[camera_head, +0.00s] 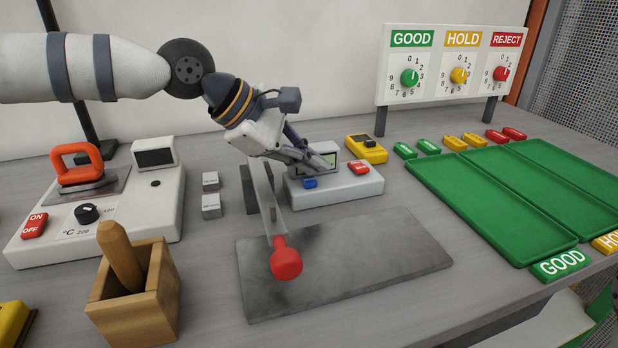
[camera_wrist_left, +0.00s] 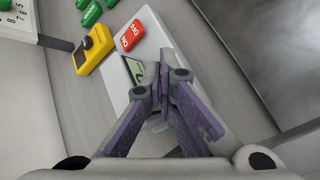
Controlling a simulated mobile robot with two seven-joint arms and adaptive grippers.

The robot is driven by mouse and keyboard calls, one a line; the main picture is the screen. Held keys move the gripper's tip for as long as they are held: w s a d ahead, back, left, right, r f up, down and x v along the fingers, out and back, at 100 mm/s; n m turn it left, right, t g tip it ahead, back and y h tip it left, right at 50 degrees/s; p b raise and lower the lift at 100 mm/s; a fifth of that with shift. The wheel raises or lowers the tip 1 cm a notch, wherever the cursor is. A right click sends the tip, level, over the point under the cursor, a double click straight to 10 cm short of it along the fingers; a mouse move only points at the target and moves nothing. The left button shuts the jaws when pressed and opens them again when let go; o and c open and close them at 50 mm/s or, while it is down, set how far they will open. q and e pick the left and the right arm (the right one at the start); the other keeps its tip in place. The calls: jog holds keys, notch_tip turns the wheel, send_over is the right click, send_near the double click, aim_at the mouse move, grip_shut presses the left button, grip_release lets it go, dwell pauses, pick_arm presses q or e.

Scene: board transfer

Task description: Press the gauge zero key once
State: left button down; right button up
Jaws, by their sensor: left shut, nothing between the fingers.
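The gauge (camera_head: 345,190) is a low white box with a greenish display, a blue key (camera_head: 310,183) at its left front and a red switch (camera_head: 358,167) at its right. The blue key looks like the zero key, but its label is too small to read. My left gripper (camera_head: 322,163) is shut and empty, in front of the display and close above the box. In the left wrist view the shut fingertips (camera_wrist_left: 162,72) cover part of the gauge (camera_wrist_left: 150,35) and its display; the ON/OFF switch (camera_wrist_left: 131,36) shows, the blue key does not. Contact cannot be told.
A lever with a red knob (camera_head: 286,262) stands by a grey plate (camera_head: 400,255). A yellow device (camera_head: 366,149) is behind the gauge, small grey blocks (camera_head: 211,206) to its left. Green trays (camera_head: 470,210) lie right, a soldering-style heater unit (camera_head: 150,215) and wooden box (camera_head: 140,305) left.

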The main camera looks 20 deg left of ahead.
aim_at(311, 182)
pick_arm(q)
jog(key=shift+r, duration=0.1)
jog(key=shift+r+p, duration=0.35)
jog(key=shift+r, duration=2.25)
jog(key=shift+f, duration=0.1)
